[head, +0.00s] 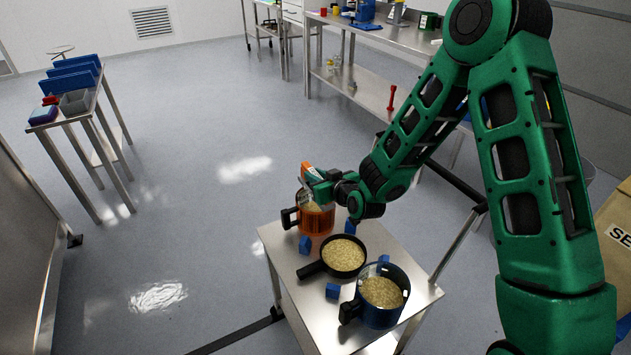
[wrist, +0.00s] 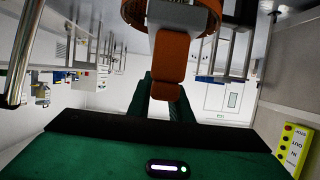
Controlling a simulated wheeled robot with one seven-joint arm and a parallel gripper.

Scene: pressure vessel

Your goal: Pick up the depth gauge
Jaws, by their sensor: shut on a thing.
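The depth gauge (head: 307,171) appears as an orange and grey piece at the end of my gripper (head: 315,178) in the head view. It is above the orange pot (head: 313,219) on the small steel table. In the wrist view the orange and grey gauge (wrist: 172,55) reaches down from the top edge to the dark green fingers (wrist: 165,97), which are shut on it. Its far end is cut off by the frame. I cannot tell whether the gauge touches the pot.
A black pan (head: 344,256) and a blue pot (head: 378,295), both holding grain, stand on the steel table (head: 278,240) among several small blue blocks. The floor between is clear.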

